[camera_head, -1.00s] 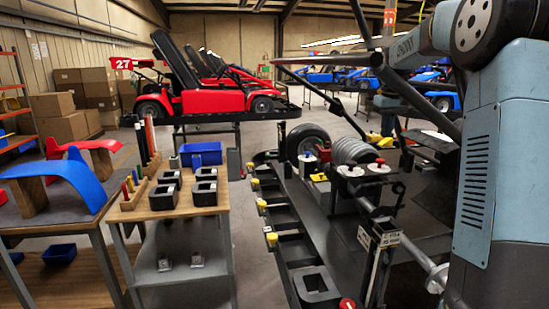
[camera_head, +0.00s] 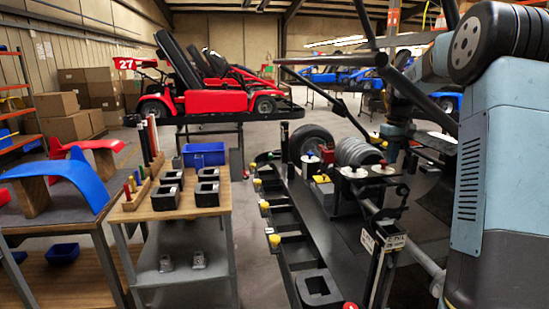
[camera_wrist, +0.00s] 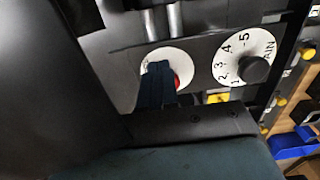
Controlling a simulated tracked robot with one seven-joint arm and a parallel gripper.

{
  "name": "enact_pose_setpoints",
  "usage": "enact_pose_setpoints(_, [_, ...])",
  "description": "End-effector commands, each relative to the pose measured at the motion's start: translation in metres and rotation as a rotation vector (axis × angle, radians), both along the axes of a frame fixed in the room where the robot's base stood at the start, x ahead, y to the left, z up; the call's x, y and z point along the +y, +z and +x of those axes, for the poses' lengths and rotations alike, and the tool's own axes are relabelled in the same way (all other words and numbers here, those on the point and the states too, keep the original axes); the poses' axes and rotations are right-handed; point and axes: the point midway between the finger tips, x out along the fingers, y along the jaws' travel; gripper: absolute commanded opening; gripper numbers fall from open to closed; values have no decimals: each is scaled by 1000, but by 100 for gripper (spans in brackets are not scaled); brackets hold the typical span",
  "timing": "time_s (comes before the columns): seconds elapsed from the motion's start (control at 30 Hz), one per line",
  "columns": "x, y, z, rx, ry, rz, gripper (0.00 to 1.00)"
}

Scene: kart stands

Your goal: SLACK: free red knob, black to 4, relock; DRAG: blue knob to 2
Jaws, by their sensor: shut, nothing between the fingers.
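In the wrist view my gripper (camera_wrist: 158,85) is shut, its dark fingers in front of a white dial (camera_wrist: 180,58). The red knob (camera_wrist: 178,82) shows partly beside the fingertips, which hide the rest; I cannot tell whether they touch. To its right, the black knob (camera_wrist: 256,70) sits on a numbered dial (camera_wrist: 232,52); its pointer is unclear. In the head view the red knob (camera_head: 383,163) stands on the right dial, below my gripper (camera_head: 393,141). The blue knob (camera_head: 310,155) is on a dial farther left; its setting is too small to read.
A yellow part (camera_head: 322,179) sits between the dials. Coil-like grey discs (camera_head: 357,150) and a tyre (camera_head: 311,138) stand behind. Slanting dark bars (camera_head: 345,110) cross above the stand. A wooden-topped cart (camera_head: 150,213) with black blocks stands left, across a strip of free floor.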

Motion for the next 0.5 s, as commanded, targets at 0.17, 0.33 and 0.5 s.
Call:
enact_pose_setpoints(0.17, [1, -11, 0, 1, 1, 1, 0])
enact_pose_setpoints(0.33, [1, -14, 0, 0, 1, 1, 0])
enact_pose_setpoints(0.5, [1, -14, 0, -1, 1, 1, 0])
